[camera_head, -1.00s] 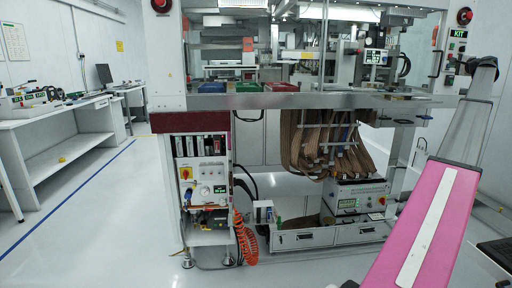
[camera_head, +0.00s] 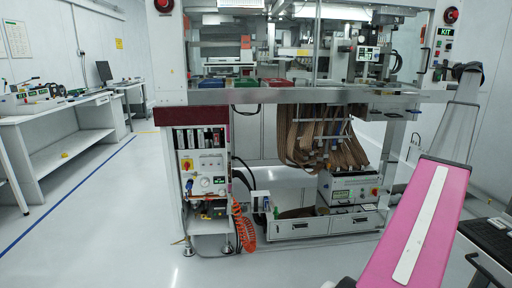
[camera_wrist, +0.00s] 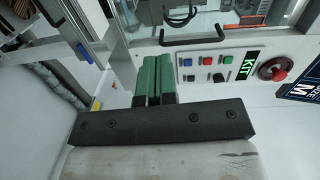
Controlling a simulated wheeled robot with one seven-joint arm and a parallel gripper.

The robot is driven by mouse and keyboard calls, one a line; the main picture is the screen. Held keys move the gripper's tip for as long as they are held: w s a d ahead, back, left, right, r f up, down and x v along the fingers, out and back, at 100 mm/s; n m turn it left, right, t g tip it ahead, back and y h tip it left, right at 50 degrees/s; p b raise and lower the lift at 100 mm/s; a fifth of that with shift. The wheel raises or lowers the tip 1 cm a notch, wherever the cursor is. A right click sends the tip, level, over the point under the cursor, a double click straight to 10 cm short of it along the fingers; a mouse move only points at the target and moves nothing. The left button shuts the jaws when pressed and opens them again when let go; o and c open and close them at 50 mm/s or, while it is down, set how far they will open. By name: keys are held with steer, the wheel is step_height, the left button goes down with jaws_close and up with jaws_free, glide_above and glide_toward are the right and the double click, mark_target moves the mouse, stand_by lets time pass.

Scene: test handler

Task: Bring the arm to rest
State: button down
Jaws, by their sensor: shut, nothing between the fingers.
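My gripper (camera_wrist: 155,65) shows in the wrist view, with two green fingers side by side and pressed together on a wide black mount. Nothing is between them. The fingers point up in the picture, left of a white control panel (camera_wrist: 218,84) with coloured buttons. I cannot tell whether they touch the machine. In the head view my pink arm link (camera_head: 420,225) slants up at the right, with a white strip along it. The gripper is not visible in that view.
A large test machine (camera_head: 310,97) fills the middle of the head view. An orange coiled hose (camera_head: 243,228) hangs at its lower left. A white bench (camera_head: 62,120) stands at the left, with open floor (camera_head: 100,210) between. In the wrist view, a red knob (camera_wrist: 279,70) and black handle (camera_wrist: 194,41) are near.

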steer(key=a+f+n+g+y, duration=0.3)
steer(key=a+f+n+g, duration=0.5)
steer(key=a+f, duration=3.8)
steer(key=s+a+f+n+g, duration=0.1)
steer(key=s+a+f+g, duration=0.1)
steer(key=s+a+f, duration=0.35)
steer(key=s+a+f+n+g+h, duration=0.1)
steer(key=s+a+f, duration=0.2)
steer(key=a, duration=0.6)
steer(key=s+a+f+n+g, duration=0.1)
steer(key=s+a+f+g, duration=0.1)
steer(key=s+a+f, duration=0.35)
steer(key=s+a+f+n+g+h, duration=0.1)
steer(key=s+a+f+n+g, duration=0.1)
steer(key=s+a, duration=0.6)
steer(key=s+a+f+n+g+h, duration=0.2)
steer(key=s+a+f+n, duration=0.2)
steer(key=s, duration=1)
steer(key=a+f, duration=0.3)
steer(key=shift+a, duration=0.35)
